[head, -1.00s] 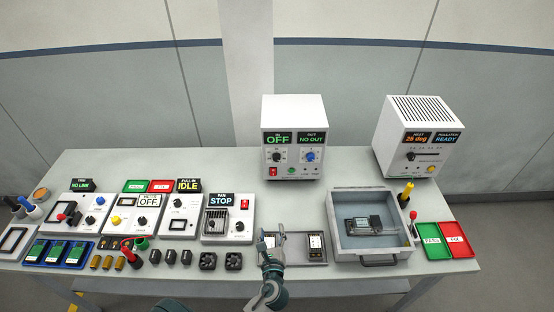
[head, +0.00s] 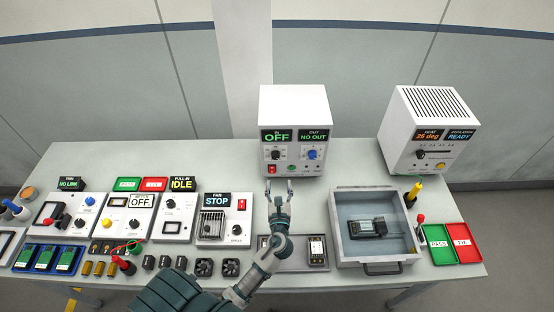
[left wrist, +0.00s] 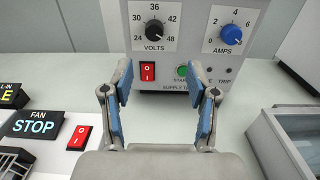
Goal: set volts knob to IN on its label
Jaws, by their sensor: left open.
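The volts knob (head: 276,155) is a black dial on the front of the white power supply (head: 295,105). In the left wrist view the knob (left wrist: 154,30) has a scale from 24 to 48 with VOLTS below; its exact pointer direction is hard to tell. The supply's IN display (head: 277,136) reads OFF. My left gripper (head: 279,186) is open and empty, in front of and below the knob, apart from it. Its two blue-padded fingers show in the left wrist view (left wrist: 161,88), below the dial. My right gripper is not in view.
A blue amps knob (head: 312,154) sits right of the volts knob. A red rocker switch (head: 271,169) and green button (head: 291,169) lie below. A grey tray (head: 342,238) is to the right; a FAN unit (head: 222,225) is to the left.

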